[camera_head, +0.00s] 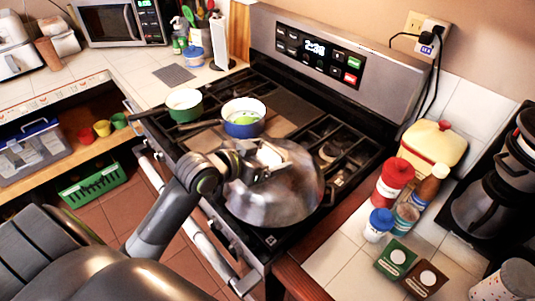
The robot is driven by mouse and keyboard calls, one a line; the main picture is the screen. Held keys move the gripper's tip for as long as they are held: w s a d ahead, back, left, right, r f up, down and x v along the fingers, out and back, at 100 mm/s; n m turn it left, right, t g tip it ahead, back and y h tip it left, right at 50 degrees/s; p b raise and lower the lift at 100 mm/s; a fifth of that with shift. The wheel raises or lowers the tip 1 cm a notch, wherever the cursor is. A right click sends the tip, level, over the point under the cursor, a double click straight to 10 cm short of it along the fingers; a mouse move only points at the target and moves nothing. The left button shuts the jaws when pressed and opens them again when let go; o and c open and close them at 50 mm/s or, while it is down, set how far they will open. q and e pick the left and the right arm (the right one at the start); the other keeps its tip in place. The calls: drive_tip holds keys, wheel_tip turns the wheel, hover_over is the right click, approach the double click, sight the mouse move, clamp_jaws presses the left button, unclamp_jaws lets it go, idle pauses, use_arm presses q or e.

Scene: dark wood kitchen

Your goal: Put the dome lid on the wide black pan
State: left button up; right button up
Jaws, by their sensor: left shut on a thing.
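The silver dome lid (268,198) is over the front right part of the stove. My left gripper (264,158) is at its top, shut on it, with the arm coming from the lower left. A dark curved edge of the wide black pan (328,197) shows beside the lid's right side. The lid hides most of the pan, and I cannot tell whether the lid touches its rim. My right gripper is not in view.
A green pot (184,106) and a blue pot (243,118) stand on the left burners. Red-capped (392,182) and blue-capped (378,226) jars and small boxes (395,258) crowd the right counter. The stove's control panel (320,50) rises behind.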

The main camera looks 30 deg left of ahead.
use_arm(q)
drive_tip(key=shift+f, duration=0.1)
drive_tip(key=o, duration=1.7)
drive_tip(key=shift+f, duration=0.1)
